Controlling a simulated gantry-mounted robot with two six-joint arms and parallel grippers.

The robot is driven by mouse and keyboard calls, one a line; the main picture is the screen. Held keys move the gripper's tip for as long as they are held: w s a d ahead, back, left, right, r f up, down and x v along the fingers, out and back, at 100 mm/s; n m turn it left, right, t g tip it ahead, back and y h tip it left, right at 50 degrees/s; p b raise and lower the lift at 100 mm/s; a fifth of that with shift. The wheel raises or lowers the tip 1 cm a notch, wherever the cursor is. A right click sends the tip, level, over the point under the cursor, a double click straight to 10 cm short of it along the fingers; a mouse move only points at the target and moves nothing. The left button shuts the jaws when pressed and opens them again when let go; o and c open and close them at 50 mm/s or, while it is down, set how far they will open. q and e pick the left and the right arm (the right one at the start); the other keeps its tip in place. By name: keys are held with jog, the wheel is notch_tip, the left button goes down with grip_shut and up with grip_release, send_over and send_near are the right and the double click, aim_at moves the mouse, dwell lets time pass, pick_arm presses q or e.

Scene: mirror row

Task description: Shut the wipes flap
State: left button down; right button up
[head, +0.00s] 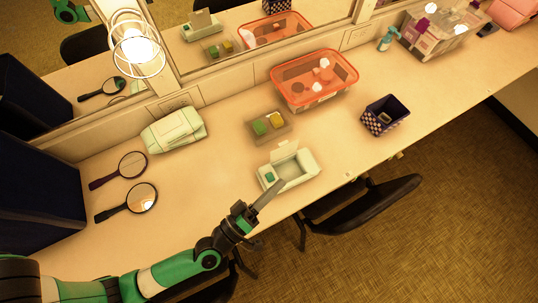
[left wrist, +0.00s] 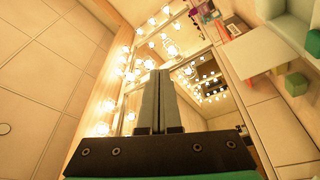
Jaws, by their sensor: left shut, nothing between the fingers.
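A pale open box (head: 296,180) stands near the front edge of the counter. Its flap (head: 286,148) stands raised at the back side, and a small green piece sits at its left end. My left gripper (head: 276,188) is shut and empty, its fingertips at the box's near left side. I cannot tell whether they touch it. In the left wrist view the shut fingers (left wrist: 156,100) show in the middle, and a pale box part (left wrist: 290,30) is at the upper right. My right gripper is in neither view.
Behind the box is a small tray (head: 287,130) with green and yellow blocks. A pale green pack (head: 174,130) and two hand mirrors (head: 128,203) lie left. An orange basket (head: 345,88) stands behind, a dark checked bin (head: 384,115) right. A chair (head: 365,210) is in front.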

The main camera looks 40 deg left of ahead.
pick_arm(q)
jog(key=shift+s+d+r+p, duration=0.2)
jog(key=shift+s+r, duration=0.1)
jog(key=shift+s, duration=0.35)
jog(key=shift+s+d+r+p, duration=0.2)
jog(key=shift+s+d+r, duration=0.05)
jog(key=shift+s, duration=0.35)
jog(key=shift+s+d+r+p, duration=0.2)
jog(key=shift+s+r, duration=0.1)
jog(key=shift+s, duration=0.35)
